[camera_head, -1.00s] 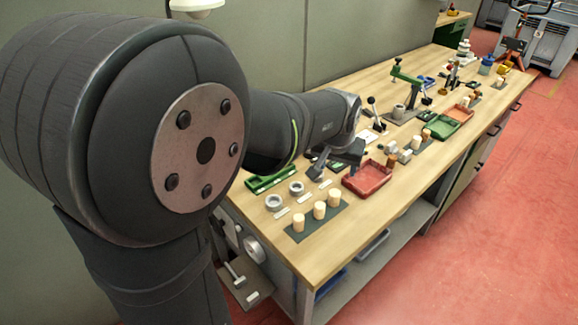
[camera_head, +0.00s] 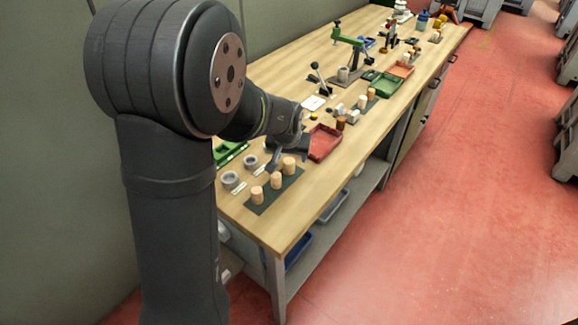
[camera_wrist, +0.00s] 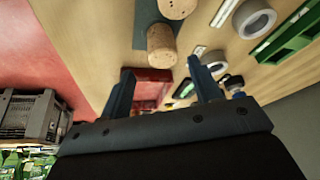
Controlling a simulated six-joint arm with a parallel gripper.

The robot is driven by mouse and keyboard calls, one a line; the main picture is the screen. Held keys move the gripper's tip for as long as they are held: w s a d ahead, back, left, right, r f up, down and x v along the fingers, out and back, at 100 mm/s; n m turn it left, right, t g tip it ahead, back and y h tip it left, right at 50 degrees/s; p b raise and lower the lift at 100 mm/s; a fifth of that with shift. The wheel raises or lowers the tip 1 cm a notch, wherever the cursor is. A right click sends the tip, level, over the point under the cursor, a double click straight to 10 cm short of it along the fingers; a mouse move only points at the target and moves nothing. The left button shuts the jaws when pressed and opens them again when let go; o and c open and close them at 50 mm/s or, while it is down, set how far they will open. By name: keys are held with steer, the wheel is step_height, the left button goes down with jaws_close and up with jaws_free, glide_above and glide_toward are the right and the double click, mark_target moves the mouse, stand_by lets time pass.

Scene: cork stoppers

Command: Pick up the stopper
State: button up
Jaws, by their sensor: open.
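Three pale cork stoppers stand upright in a row on a dark mat (camera_head: 286,187) near the bench's near end: a near one (camera_head: 257,195), a middle one (camera_head: 276,181) and a far one (camera_head: 289,166). My gripper (camera_head: 273,163) is just beside the far stopper, on its left, and partly hard to make out against the dark arm. In the wrist view my gripper (camera_wrist: 160,66) is open and empty, its two fingers apart. One stopper (camera_wrist: 162,45) shows ahead, between the fingertip directions, with a second stopper (camera_wrist: 177,8) beyond it at the top edge.
Two grey rings (camera_head: 230,180) (camera_head: 250,161) lie left of the mat. A red tray (camera_head: 324,144) sits behind the stoppers, and a green tray (camera_head: 230,152) is by the wall. More tools and trays fill the far bench. The bench's front edge is close on the right.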

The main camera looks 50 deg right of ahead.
mark_target(289, 161)
steer(key=shift+a+x, duration=0.25)
steer(key=shift+x, duration=0.85)
steer(key=shift+a+x, duration=0.2)
steer(key=shift+x, duration=0.9)
steer(key=shift+w+f, duration=0.15)
steer(key=c, duration=1.1)
steer(key=shift+o, duration=0.2)
